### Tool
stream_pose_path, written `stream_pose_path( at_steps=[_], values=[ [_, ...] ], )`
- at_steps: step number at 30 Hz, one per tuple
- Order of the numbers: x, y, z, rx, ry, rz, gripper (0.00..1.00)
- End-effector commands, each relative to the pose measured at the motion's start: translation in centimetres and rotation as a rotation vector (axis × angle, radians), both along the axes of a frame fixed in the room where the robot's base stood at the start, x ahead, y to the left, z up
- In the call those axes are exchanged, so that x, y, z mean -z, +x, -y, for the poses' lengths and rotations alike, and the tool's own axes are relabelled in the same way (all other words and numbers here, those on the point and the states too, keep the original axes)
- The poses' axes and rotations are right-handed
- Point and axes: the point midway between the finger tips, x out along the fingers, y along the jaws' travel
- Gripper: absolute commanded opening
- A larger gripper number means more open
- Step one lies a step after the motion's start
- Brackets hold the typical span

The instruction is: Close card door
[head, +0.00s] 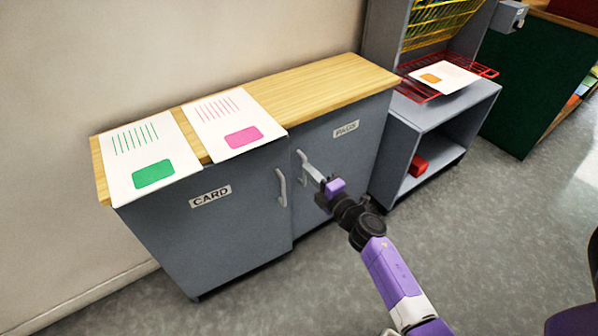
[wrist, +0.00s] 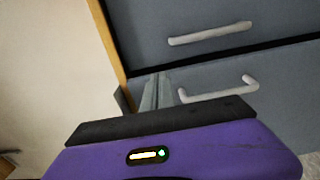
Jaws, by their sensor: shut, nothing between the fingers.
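The card door (head: 225,221), grey with a CARD label, is the left front of the low cabinet. Its right edge looks slightly proud of the neighbouring front; the exact opening is hard to tell. Its pale handle (head: 281,188) is near that right edge. My gripper (head: 322,182) is shut and empty, in front of the PADS door (head: 352,142), just right of that door's handle (head: 302,168). In the wrist view the shut fingers (wrist: 155,92) point towards the grey fronts, near the lower handle (wrist: 220,90). A dark gap separates the two fronts there.
The wooden top (head: 310,82) carries two printed sheets, one with a green block (head: 152,172) and one with a pink block (head: 243,136). An open grey shelf unit (head: 440,115) stands to the right. The floor in front is clear.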

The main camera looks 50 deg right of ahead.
Motion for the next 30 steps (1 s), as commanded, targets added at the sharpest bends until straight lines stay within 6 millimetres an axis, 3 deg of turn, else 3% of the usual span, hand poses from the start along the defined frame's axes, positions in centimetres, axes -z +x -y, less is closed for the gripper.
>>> stream_pose_path(
  at_steps=[7,14,18,23,30],
  values=[
    [-0.1,-2.4,3.3,0.003,0.000,0.001,0.00],
    [0.1,-3.7,4.9,0.010,0.000,0.000,0.00],
    [1.2,-6.0,6.3,0.042,0.001,-0.019,0.00],
    [2.8,-8.1,4.7,0.048,0.039,-0.009,0.00],
    [4.6,-8.7,-1.6,0.059,0.072,0.026,0.00]
  ],
)
